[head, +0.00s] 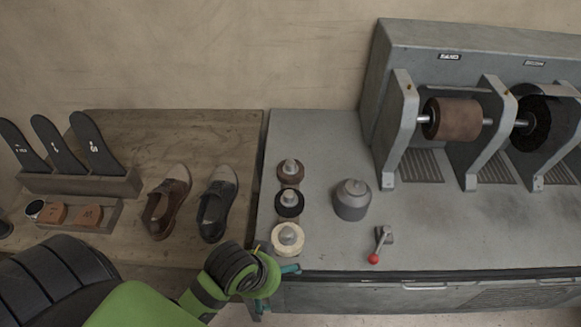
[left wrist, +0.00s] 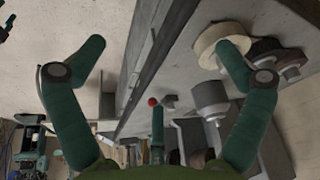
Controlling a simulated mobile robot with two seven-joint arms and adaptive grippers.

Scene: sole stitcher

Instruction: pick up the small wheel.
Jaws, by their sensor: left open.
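Three small wheels stand in a column on the left part of the grey bench: a brown one (head: 290,174) at the back, a black one (head: 289,206) in the middle and a cream one (head: 285,243) at the front. Each has a pale hub. I cannot tell which one the task names. My left gripper (head: 275,288) is open and empty at the bench's front edge, just in front of the cream wheel. In the left wrist view, the cream wheel (left wrist: 211,36) shows partly behind the right finger of the open gripper (left wrist: 160,50), not between the fingers. My right gripper is out of view.
A grey lidded pot (head: 352,201) and a red-knobbed lever (head: 375,256) stand right of the wheels. The sanding machine (head: 400,130) fills the back right. Two shoes (head: 167,205) and insole racks (head: 80,183) occupy the wooden table at left. The bench's right front is clear.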

